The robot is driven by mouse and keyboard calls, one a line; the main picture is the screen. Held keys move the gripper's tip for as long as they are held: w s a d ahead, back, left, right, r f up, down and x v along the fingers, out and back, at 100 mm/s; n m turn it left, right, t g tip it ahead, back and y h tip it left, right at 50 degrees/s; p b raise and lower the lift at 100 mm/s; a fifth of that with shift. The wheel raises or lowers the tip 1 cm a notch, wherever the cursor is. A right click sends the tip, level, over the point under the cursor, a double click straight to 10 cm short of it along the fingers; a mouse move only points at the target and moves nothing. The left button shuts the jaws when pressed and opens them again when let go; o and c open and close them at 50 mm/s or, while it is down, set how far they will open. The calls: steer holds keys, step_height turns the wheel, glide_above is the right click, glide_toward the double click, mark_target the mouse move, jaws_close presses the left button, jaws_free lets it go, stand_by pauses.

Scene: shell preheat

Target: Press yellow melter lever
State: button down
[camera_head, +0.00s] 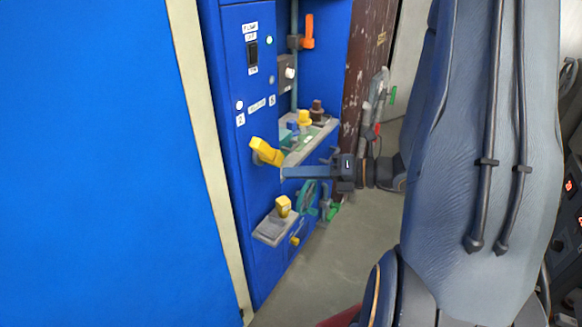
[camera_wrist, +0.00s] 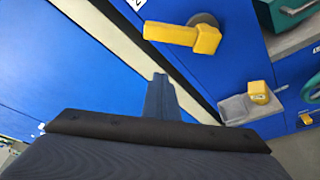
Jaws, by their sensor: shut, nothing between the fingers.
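A yellow lever (camera_head: 266,152) sits on a round grey mount on the blue cabinet face. It also shows in the wrist view (camera_wrist: 185,36), its arm reaching left from the mount. My gripper (camera_head: 284,173) is shut and empty, its fingers pointing left. In the head view its tips are just below and right of the lever. In the wrist view the closed fingers (camera_wrist: 160,82) lie below the lever, with blue surface showing between them. I see no contact. I cannot read the small labels on the cabinet to confirm the melter.
A grey ledge (camera_head: 268,230) with a yellow block (camera_head: 283,206) juts out below the lever. A shelf with yellow and brown knobs (camera_head: 304,117) is above my gripper. An orange valve handle (camera_head: 307,30) is higher up. Green-handled valves (camera_head: 328,205) are below. Grey floor is open in front.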

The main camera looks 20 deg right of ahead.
mark_target(270, 159)
steer(key=p+x, duration=0.1)
steer(key=x, duration=0.8)
steer(key=shift+w+d+r+p, duration=0.35)
steer(key=shift+d+r+p, duration=0.1)
steer(key=shift+d+r, duration=0.25)
steer(key=shift+w+d+r+p, duration=0.45)
steer(key=shift+d+r, duration=0.15)
steer(key=shift+d, duration=0.15)
steer(key=shift+d+r, duration=0.1)
steer(key=shift+d, duration=0.05)
